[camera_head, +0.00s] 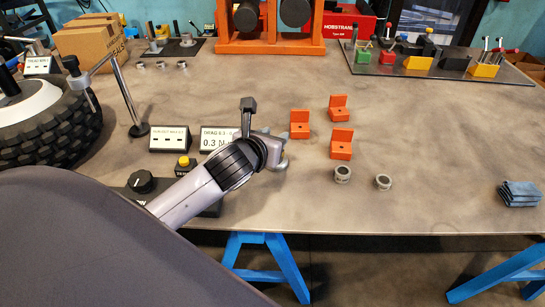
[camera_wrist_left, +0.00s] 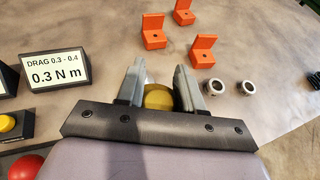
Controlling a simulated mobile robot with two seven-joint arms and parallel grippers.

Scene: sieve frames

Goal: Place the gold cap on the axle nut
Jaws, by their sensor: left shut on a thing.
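My left gripper (camera_head: 279,152) is above the table, left of the orange brackets. In the left wrist view its two grey fingers (camera_wrist_left: 160,76) are shut on the gold cap (camera_wrist_left: 158,97), which sits low between them. In the head view the cap is hidden by the gripper. I cannot make out for certain which part is the axle nut. A wheel (camera_head: 40,115) with a black tyre and white hub lies at the left, with a dark post (camera_head: 8,82) standing at its centre. My right gripper is not in view.
Three orange brackets (camera_head: 341,143) and two metal rings (camera_head: 342,174) are right of my left gripper. Two sign blocks (camera_head: 169,138) and a metal stand (camera_head: 130,100) lie between it and the wheel. A blue cloth stack (camera_head: 518,193) is at the far right. The table's right middle is clear.

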